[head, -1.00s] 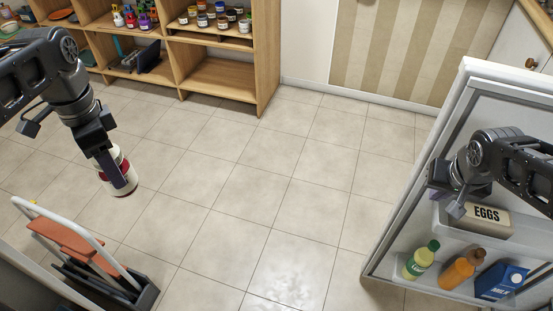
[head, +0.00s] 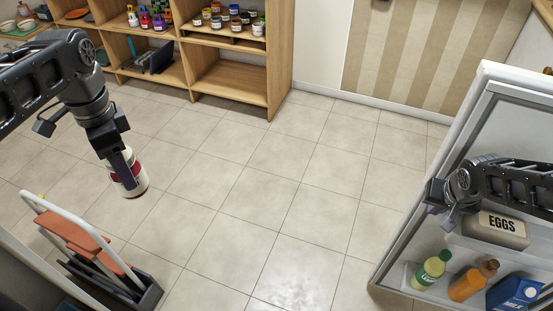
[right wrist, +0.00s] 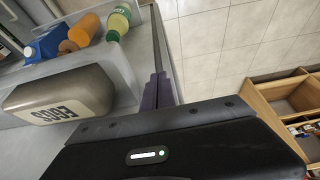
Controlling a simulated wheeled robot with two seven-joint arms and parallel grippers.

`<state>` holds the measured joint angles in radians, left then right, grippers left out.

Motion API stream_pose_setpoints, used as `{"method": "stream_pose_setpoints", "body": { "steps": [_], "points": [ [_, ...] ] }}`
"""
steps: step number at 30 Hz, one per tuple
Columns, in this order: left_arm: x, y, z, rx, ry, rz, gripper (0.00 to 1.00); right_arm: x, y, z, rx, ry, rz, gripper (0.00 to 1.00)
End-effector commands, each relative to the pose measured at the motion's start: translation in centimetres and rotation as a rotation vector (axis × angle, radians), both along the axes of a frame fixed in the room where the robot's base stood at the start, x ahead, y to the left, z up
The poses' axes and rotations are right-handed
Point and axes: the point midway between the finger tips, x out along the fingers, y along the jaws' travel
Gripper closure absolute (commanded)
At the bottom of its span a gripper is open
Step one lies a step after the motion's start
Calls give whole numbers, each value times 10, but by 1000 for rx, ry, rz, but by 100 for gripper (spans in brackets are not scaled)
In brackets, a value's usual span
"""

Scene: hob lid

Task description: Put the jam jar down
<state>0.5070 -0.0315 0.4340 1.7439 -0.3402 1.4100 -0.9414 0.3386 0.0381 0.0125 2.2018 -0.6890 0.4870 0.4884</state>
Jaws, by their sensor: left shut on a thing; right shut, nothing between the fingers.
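The jam jar (head: 135,183) is a squat jar with a red band near its bottom and a pale label. My left gripper (head: 128,170) is shut on it and holds it in the air above the tiled floor, at the left of the head view. The fingers hide part of the jar. My right gripper (head: 446,213) is shut and empty, beside the open fridge door at the right. Its purple-grey fingers also show in the right wrist view (right wrist: 158,92), close to the door's edge.
The open fridge door (head: 415,200) holds an egg box (head: 497,230), a green bottle (head: 430,270), an orange bottle (head: 472,281) and a milk carton (head: 515,292). A wooden shelf unit (head: 281,60) with jars stands at the back. A white-railed step stool (head: 85,245) is front left. The middle floor is clear.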

Motion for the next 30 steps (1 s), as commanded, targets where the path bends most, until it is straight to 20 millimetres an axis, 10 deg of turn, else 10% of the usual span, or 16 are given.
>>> {"method": "stream_pose_setpoints", "body": {
  "steps": [22,30],
  "points": [
    [0,0,3,0,-2,0,100,34,-11,2,0,-2,-9,100],
    [0,0,-13,0,-2,0,100,86,-28,0,-2,-4,-110,100]
  ]
}}
